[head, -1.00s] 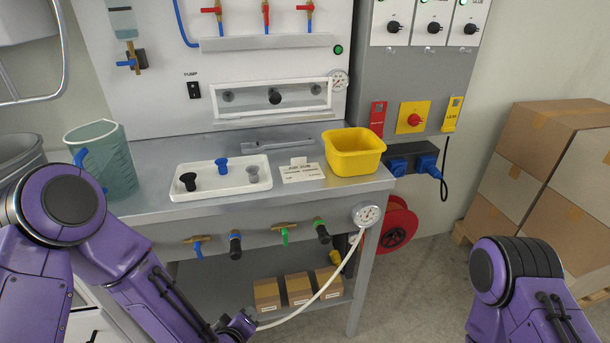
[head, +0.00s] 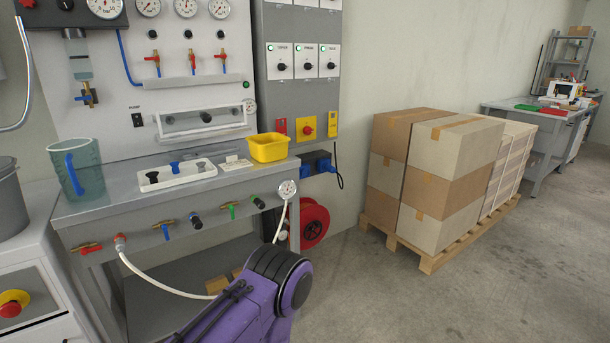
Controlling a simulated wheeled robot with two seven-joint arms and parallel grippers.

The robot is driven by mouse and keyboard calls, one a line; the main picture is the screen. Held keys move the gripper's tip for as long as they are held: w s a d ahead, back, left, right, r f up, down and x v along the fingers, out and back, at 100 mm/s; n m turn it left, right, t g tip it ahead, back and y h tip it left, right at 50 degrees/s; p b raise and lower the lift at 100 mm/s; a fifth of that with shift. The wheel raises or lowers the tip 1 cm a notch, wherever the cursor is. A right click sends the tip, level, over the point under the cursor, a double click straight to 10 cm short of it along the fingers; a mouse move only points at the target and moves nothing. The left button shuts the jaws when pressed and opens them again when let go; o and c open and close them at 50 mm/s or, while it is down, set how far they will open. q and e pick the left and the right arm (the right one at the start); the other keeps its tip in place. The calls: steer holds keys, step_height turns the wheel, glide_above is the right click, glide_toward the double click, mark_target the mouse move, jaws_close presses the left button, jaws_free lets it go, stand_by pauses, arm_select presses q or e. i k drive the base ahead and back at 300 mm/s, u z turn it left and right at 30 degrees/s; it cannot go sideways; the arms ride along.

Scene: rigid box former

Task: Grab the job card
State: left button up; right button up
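The job card (head: 236,163) is a small white card lying on the grey bench top, between the white tray and the yellow tub. Its print is too small to read. One purple arm of mine shows at the bottom, in front of the bench, well below and apart from the card. Neither gripper is in view.
The steel bench (head: 120,200) also bears a white tray (head: 178,181) with several stoppers, a yellow tub (head: 268,150) and a clear jug (head: 78,170). Valves and a white hose (head: 150,285) hang at its front. Boxes on a pallet (head: 430,260) stand right; open floor lies before them.

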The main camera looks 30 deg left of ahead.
mark_target(233, 163)
steer(key=z, duration=0.2)
steer(key=i, duration=1.45)
steer(key=u, duration=1.45)
steer(key=i, duration=0.7)
steer(key=u, duration=0.9)
